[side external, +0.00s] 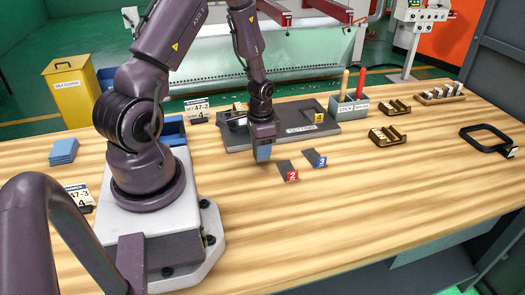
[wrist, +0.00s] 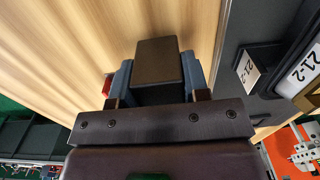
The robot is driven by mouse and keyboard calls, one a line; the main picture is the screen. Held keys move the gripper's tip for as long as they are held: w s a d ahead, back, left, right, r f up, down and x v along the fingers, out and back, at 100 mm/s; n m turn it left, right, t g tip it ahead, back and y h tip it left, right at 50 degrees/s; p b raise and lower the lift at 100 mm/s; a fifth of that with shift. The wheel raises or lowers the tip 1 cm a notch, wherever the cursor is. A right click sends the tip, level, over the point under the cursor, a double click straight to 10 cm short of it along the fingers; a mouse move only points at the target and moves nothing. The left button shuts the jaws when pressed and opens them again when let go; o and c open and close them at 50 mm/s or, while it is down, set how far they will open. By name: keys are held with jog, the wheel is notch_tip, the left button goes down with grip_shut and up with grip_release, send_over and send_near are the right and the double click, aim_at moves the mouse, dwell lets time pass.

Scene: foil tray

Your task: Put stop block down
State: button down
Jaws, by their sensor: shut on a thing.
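My gripper (side external: 263,153) is over the table, just left of the dark piece with the red 2 tag (side external: 291,176). In the wrist view my gripper (wrist: 157,80) has its blue fingers shut on a dark block (wrist: 157,62), which I take as the stop block. The block sits between both fingers with its dark face toward the camera. In the side view the block is hidden by the fingers, and I cannot tell whether it touches the table (side external: 380,215).
A dark labelled plate (side external: 275,133) with a yellow tag lies behind my gripper. A piece with a blue 3 tag (side external: 318,160) lies to the right. A grey tool holder (side external: 348,112), wooden racks (side external: 390,135) and a black frame (side external: 490,142) stand further right. The front table is clear.

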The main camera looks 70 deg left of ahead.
jog(key=shift+f, duration=0.85)
jog(key=shift+f, duration=0.1)
jog(key=c, duration=0.6)
grip_release()
jog(key=shift+f, duration=0.1)
